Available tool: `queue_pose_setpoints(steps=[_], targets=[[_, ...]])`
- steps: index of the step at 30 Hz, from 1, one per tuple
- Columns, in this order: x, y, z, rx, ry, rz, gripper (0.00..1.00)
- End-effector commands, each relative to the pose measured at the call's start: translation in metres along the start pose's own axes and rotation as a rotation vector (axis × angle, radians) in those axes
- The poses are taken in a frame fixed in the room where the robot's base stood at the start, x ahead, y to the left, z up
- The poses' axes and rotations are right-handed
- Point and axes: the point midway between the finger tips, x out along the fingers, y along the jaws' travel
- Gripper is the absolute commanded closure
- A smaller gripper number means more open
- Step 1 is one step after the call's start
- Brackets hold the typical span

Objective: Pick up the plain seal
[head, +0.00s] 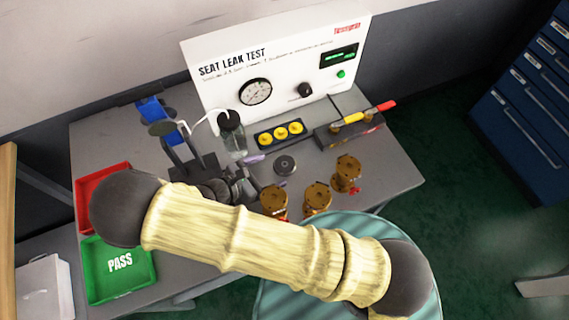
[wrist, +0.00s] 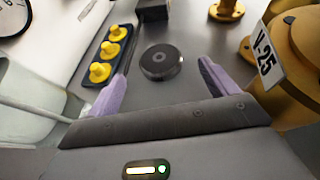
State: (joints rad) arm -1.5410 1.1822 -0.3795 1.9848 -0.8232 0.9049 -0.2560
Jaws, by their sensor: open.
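A dark round disc with a small centre mark (wrist: 161,62) lies flat on the grey bench top; it looks like the plain seal, though no label shows. It also shows in the head view (head: 285,165), in front of the test panel. My gripper (wrist: 163,73) is open and empty, with its two lilac fingers apart. In the wrist view the disc sits between and just beyond the fingertips, touching neither. In the head view my gripper (head: 268,171) is just left of the disc, partly hidden by my arm.
Yellow knobbed pieces (wrist: 106,50) sit in a dark tray left of the fingers. A brass valve body tagged V-25 (wrist: 297,50) stands close on the right. A clear jar (head: 232,134) is near my gripper. Red (head: 90,188) and green PASS (head: 128,282) trays are at left.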

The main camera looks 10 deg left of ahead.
Motion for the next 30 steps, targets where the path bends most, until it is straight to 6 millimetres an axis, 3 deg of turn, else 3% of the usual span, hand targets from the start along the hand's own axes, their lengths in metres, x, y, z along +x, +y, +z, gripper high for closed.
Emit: queue_pose_setpoints(steps=[7,17,30], targets=[[0.009,0.0,0.001,0.0,-0.004,-0.003,0.14],[0.05,0.0,-0.001,-0.001,-0.002,-0.001,0.14],[0.052,0.001,-0.003,0.0,0.0,0.0,0.14]])
